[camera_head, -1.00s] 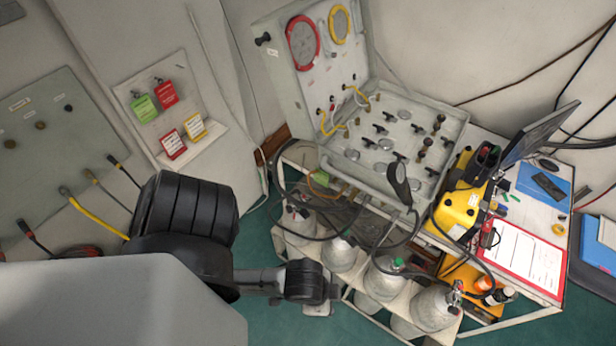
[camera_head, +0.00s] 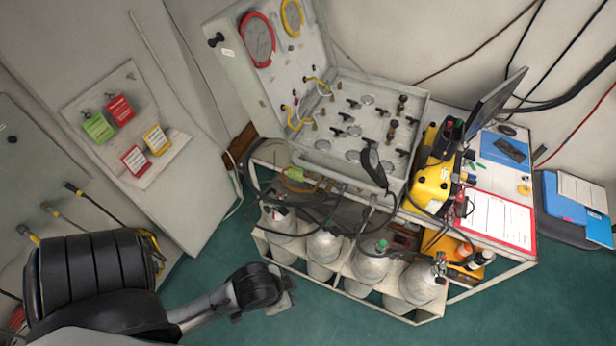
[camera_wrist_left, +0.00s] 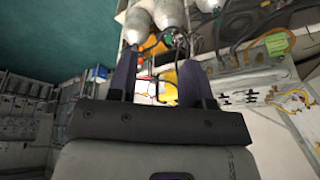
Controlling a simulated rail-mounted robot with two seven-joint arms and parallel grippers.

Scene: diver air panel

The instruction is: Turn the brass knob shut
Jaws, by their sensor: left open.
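The air panel (camera_head: 325,165) is an open grey case with small black valves and gauges on its deck. I cannot tell which one is the task's brass knob. My left gripper (camera_head: 284,290) is low in the head view, in front of the cylinder rack and well apart from the panel. In the left wrist view its two dark fingers (camera_wrist_left: 158,82) are spread with nothing between them; the panel (camera_wrist_left: 250,76) shows to their right. My right gripper is not in view.
Several grey cylinders (camera_head: 323,247) stand in a white rack below the panel, with black hoses looping above. A yellow case (camera_head: 432,182), monitor (camera_head: 498,98) and red clipboard (camera_head: 496,219) occupy the bench at right. Tags (camera_head: 120,110) hang on the left wall. Green floor is free in front.

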